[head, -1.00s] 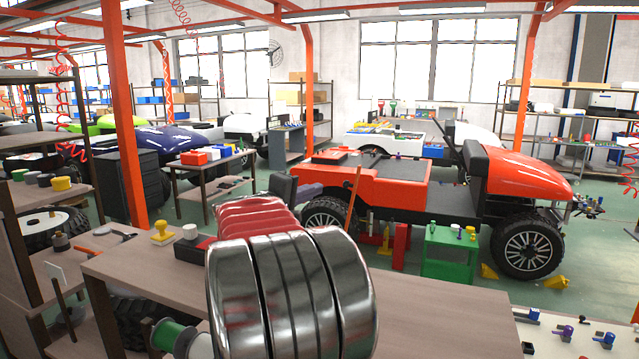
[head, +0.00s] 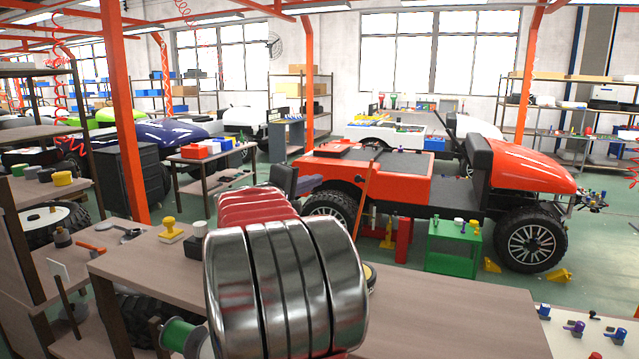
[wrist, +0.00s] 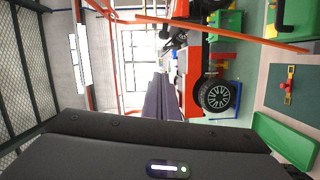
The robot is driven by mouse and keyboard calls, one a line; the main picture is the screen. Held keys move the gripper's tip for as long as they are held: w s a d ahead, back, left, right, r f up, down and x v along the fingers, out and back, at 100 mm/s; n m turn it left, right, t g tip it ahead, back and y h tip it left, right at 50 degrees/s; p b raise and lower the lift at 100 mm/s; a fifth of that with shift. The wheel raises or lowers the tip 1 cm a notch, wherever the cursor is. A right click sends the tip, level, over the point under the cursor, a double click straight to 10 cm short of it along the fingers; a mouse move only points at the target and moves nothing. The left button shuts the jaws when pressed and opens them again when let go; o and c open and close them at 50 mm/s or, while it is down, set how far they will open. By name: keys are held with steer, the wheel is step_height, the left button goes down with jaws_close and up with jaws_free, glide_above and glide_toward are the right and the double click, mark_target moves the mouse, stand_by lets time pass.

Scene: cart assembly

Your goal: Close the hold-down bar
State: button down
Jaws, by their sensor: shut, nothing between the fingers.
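I cannot pick out the hold-down bar for certain. A thin orange rod (head: 366,198) stands slanted against the side of the orange cart (head: 400,178); a long orange bar (wrist: 225,33) crosses the top of the wrist view. My gripper (head: 310,184) shows as a small grey-purple piece beyond my arm, partly hidden by it. In the wrist view my gripper (wrist: 161,78) is shut and empty, its fingers in front of the window and the cart. It appears apart from the cart.
A wooden bench (head: 440,310) lies in front, with a yellow stamp (head: 170,230) on it. A green stand (head: 453,247) is beside the cart, with yellow wheel chocks (head: 558,276) on the floor. An orange post (head: 124,120) rises at left.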

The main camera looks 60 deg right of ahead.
steer(key=s+d+f, duration=0.1)
steer(key=s+d, duration=0.3)
steer(key=d, duration=0.5)
steer(key=shift+s, duration=0.35)
steer(key=shift+s, duration=0.1)
stand_by(0.4)
